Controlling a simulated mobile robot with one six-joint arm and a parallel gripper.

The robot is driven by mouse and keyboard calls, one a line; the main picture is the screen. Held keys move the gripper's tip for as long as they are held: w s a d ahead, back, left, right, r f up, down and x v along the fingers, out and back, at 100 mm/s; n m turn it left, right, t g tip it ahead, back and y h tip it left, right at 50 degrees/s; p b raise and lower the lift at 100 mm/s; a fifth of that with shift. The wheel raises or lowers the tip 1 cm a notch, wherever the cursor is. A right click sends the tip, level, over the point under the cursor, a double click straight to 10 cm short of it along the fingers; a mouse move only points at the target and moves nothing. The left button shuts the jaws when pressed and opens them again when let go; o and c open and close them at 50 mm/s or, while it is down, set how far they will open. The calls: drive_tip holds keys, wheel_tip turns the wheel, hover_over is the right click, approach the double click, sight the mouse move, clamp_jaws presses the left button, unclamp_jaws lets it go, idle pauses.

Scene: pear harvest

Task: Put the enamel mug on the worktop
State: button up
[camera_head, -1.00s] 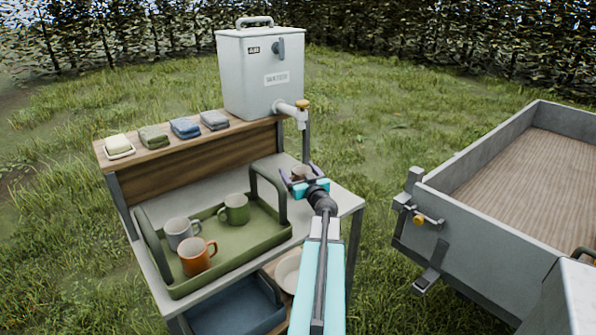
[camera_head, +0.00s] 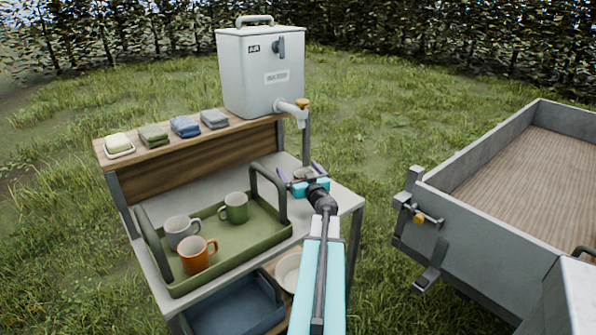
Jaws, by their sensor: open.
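My gripper (camera_head: 301,172) is over the right part of the grey worktop (camera_head: 338,203), below the water tap, with its two purple fingers spread open. A small grey-brown thing (camera_head: 302,173) shows between the fingers. It is mostly hidden, and I cannot tell whether it is the enamel mug or whether it touches the worktop. A grey mug (camera_head: 180,233), an orange mug (camera_head: 195,257) and a green mug (camera_head: 235,209) stand upright in the green tray (camera_head: 212,271), left of my gripper.
A white water container (camera_head: 250,75) with a tap (camera_head: 293,111) stands on the wooden shelf, beside folded cloths (camera_head: 185,127) and a soap dish (camera_head: 119,147). The tray's raised handle (camera_head: 268,181) is close to my gripper. A blue bin (camera_head: 235,308) and pale bowl (camera_head: 287,273) sit below. A trailer (camera_head: 480,215) stands right.

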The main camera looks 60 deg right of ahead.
drive_tip(key=shift+r+v, duration=0.25)
drive_tip(key=shift+v, duration=0.9)
drive_tip(key=p+v, duration=0.2)
drive_tip(key=v, duration=0.5)
drive_tip(key=shift+r, duration=0.25)
drive_tip(key=p+v, duration=0.2)
drive_tip(key=p, duration=0.3)
drive_tip(key=shift+s, duration=0.1)
drive_tip(key=shift+s+a+f+p, duration=0.1)
drive_tip(key=shift+s+a+p, duration=0.1)
drive_tip(key=shift+p, duration=0.3)
